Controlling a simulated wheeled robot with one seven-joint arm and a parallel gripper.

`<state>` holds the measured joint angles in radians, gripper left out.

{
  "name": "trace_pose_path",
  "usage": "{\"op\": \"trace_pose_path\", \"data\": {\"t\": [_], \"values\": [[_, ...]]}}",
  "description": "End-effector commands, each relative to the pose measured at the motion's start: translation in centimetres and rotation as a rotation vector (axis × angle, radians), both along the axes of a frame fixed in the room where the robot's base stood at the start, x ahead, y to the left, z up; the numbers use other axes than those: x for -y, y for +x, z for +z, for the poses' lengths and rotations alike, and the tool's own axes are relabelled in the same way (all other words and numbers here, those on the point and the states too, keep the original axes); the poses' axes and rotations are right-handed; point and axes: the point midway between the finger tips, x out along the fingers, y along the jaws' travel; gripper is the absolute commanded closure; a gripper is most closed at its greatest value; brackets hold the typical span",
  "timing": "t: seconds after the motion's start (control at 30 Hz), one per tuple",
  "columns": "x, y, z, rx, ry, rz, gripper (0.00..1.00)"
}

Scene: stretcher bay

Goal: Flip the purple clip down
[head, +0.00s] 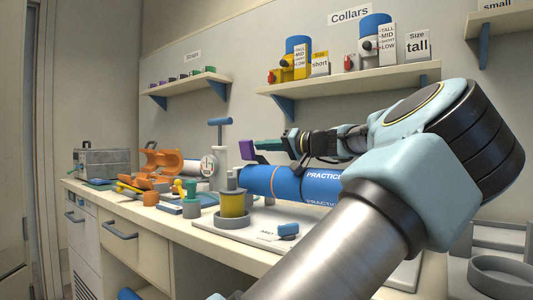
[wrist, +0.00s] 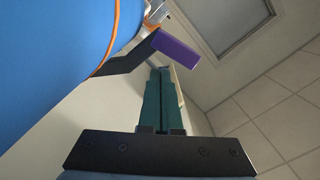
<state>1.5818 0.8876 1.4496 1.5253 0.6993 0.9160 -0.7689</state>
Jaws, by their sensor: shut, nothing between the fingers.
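The purple clip (head: 246,145) is a small flat tab at the left end of the blue practice cylinder (head: 285,184), standing above its top. In the wrist view the clip (wrist: 175,47) sits on the end of a black lever (wrist: 122,64) that juts out from the cylinder's orange-edged end (wrist: 72,45), tilted away from it. My gripper (head: 258,145) has green fingers pressed together and empty. They point left over the cylinder, with the tips close to the clip. In the wrist view the fingertips (wrist: 159,69) lie just below the clip; I cannot tell if they touch it.
A yellow and grey post (head: 232,203) stands on a white board in front of the cylinder. A blue T-handled pump (head: 220,135) rises behind. An orange cradle (head: 162,160) and small parts crowd the bench's left. Wall shelves (head: 350,80) hang above.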

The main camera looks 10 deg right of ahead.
Motion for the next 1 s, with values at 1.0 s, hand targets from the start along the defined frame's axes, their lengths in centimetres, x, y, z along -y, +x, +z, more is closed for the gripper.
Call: {"op": "trace_pose_path", "data": {"t": [1.0], "values": [[-0.2,-0.2,4.1,0.001,-0.002,-0.001,1.00]]}}
